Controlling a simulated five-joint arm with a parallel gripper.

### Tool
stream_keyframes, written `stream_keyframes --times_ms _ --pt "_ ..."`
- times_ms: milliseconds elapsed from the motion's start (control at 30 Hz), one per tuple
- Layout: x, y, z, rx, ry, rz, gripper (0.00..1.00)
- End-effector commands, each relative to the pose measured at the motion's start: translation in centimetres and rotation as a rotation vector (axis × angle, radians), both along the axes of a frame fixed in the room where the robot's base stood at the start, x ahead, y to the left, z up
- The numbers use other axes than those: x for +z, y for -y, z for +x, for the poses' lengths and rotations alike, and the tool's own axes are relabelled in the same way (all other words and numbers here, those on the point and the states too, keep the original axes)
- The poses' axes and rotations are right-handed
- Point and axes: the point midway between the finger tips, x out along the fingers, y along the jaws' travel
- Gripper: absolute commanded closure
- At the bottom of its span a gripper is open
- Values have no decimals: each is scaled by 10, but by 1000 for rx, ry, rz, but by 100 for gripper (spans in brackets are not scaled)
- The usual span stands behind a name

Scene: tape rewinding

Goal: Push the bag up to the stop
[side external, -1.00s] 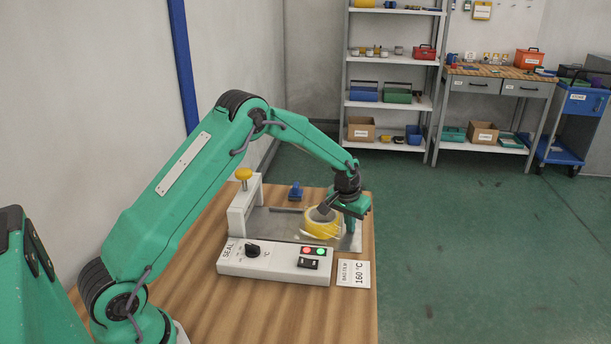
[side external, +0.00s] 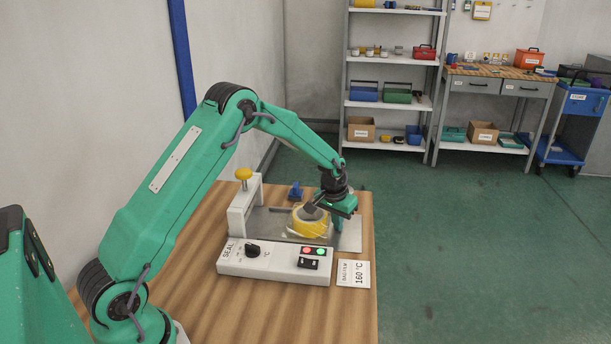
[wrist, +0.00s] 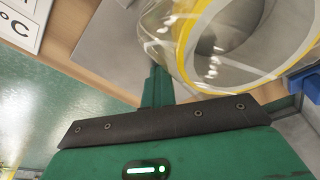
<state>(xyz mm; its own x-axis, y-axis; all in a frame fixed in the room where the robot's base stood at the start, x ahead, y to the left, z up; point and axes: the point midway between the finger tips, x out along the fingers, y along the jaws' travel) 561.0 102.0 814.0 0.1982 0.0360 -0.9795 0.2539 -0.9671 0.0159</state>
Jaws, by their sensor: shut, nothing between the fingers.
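The bag (side external: 309,223) is clear with a yellow band, and lies on the grey metal plate (side external: 349,236) of the sealer. It fills the upper right of the wrist view (wrist: 190,30), with the yellow band and a shiny inside showing. My gripper (side external: 338,226) is shut and empty, down at the right side of the bag, seemingly against it. Its green finger (wrist: 158,88) shows beside the bag in the wrist view. A dark bar (side external: 284,210) lies on the plate to the left of the bag; I cannot tell whether it is the stop.
A white upright with a yellow knob (side external: 243,174) stands at the plate's left. The control box (side external: 273,263) with buttons runs along the front. A 160 °C card (side external: 354,274) lies at right. A small blue object (side external: 296,192) sits behind. The table's right edge is near.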

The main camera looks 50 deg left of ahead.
Motion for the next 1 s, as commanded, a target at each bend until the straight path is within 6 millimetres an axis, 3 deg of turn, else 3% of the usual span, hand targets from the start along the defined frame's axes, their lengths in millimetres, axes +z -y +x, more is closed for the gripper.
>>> stream_keyframes --times_ms 33,1000 --pt "-7 -5 -8 7 -21 -3 100" --pt "-7 -28 -32 9 -24 5 100"
